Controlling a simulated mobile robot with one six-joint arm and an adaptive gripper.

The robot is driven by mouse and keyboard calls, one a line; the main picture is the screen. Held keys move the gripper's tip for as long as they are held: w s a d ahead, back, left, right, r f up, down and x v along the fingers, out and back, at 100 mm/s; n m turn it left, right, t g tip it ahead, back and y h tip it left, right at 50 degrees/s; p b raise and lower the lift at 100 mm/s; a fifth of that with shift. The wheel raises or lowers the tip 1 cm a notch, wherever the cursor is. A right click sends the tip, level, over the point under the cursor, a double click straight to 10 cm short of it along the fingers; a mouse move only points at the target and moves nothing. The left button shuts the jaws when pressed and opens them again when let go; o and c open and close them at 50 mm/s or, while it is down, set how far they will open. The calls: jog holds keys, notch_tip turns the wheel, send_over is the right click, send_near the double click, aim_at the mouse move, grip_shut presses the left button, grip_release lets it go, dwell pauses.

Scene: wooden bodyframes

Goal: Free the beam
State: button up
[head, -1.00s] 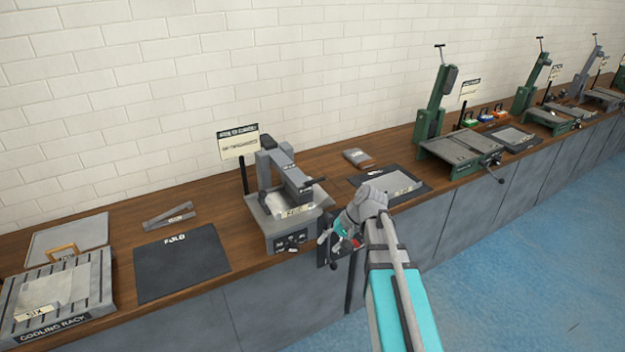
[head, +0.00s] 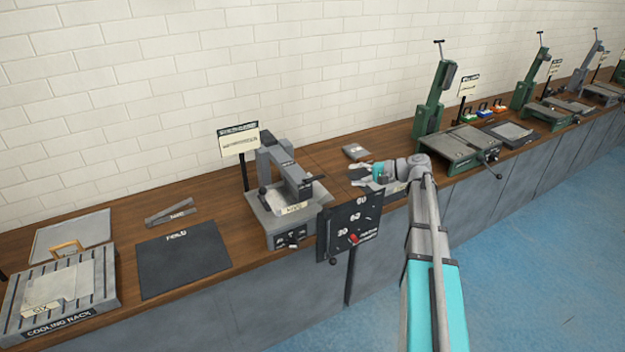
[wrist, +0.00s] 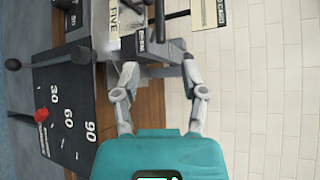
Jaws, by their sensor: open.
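The grey bending machine (head: 285,215) stands on the bench with its beam (head: 290,170) swung over the bed. A plate labelled FIVE (head: 293,208) lies in it; the label also shows in the wrist view (wrist: 118,20). My gripper (head: 362,177) is open and empty, to the right of the machine and above the bench. In the wrist view my fingertips (wrist: 160,68) are spread on either side of the machine's grey end, with a dark labelled block just beyond. I cannot tell whether they touch it.
A black FOLD mat (head: 182,262) and cooling rack (head: 60,300) with a SIX plate lie left. A sign (head: 239,140) stands behind the machine. A small grey block (head: 355,151) lies behind my gripper. Green machines (head: 455,145) line the bench on the right.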

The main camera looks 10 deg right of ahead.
aim_at(315, 178)
jog(key=b+x, duration=0.3)
jog(key=x, duration=1.1)
jog(key=shift+b, duration=0.4)
grip_shut()
jog(key=shift+a, duration=0.2)
jog(key=shift+d, duration=0.2)
jog(key=shift+r, duration=0.15)
